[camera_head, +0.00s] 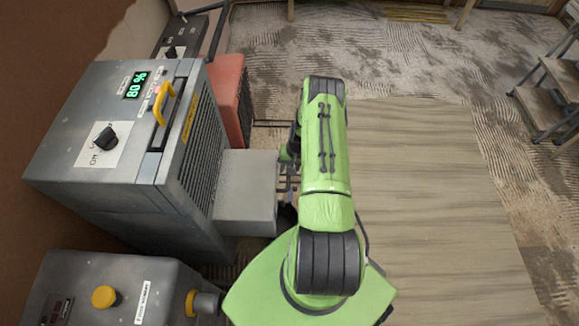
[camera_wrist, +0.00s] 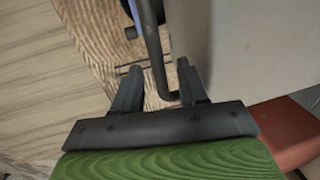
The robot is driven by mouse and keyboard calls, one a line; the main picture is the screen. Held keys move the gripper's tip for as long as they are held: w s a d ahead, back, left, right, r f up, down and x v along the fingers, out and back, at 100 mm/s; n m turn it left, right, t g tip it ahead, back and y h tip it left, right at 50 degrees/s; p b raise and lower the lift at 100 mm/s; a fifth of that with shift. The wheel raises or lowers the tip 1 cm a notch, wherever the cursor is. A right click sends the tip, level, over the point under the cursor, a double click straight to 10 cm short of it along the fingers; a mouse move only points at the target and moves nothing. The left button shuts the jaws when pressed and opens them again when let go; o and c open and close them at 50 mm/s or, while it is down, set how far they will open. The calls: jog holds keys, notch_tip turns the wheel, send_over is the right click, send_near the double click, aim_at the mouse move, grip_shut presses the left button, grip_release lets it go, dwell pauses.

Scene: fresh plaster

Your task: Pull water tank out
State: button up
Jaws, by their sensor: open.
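The water tank (camera_head: 247,192) is a plain grey box jutting from the right side of the grey dehumidifier (camera_head: 95,170). In the wrist view the tank (camera_wrist: 240,45) fills the upper right, with a dark bar handle (camera_wrist: 152,50) on its face. My gripper (camera_wrist: 158,66) is open, with one dark finger on each side of the handle's bent end. The bar appears between the fingers; I cannot tell whether either touches it. In the head view my gripper (camera_head: 287,165) is beside the tank's outer face, partly hidden by my green arm.
A red-orange box (camera_head: 229,95) stands behind the tank. Another grey machine with yellow knobs (camera_head: 110,295) is at the lower left. Wooden boards (camera_head: 430,200) lie clear to the right. Steps (camera_head: 550,90) stand at the far right.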

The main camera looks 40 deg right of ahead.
notch_tip(320, 180, up, 15)
jog(key=s+d+p, duration=0.2)
jog(key=p, duration=0.2)
jog(key=shift+r, duration=0.2)
jog(key=w+a+r+n+h+p, duration=0.15)
jog(key=a+r, duration=0.25)
jog(key=r, duration=0.6)
jog(key=a+r+n+t+p, duration=0.15)
jog(key=a+r, duration=0.35)
jog(key=r, duration=0.5)
jog(key=w+a+r+n+g+h+p, duration=0.15)
jog(key=a+r, duration=0.25)
jog(key=r, duration=0.6)
jog(key=s+a+r+n+t+p, duration=0.1)
jog(key=s+a+r+n+t, duration=0.1)
jog(key=s+a+r, duration=0.5)
jog(key=s+a+r+n+t+y+p, duration=0.1)
jog(key=s+a+r+n+t, duration=0.1)
jog(key=s+a+r, duration=0.5)
jog(key=s, duration=0.5)
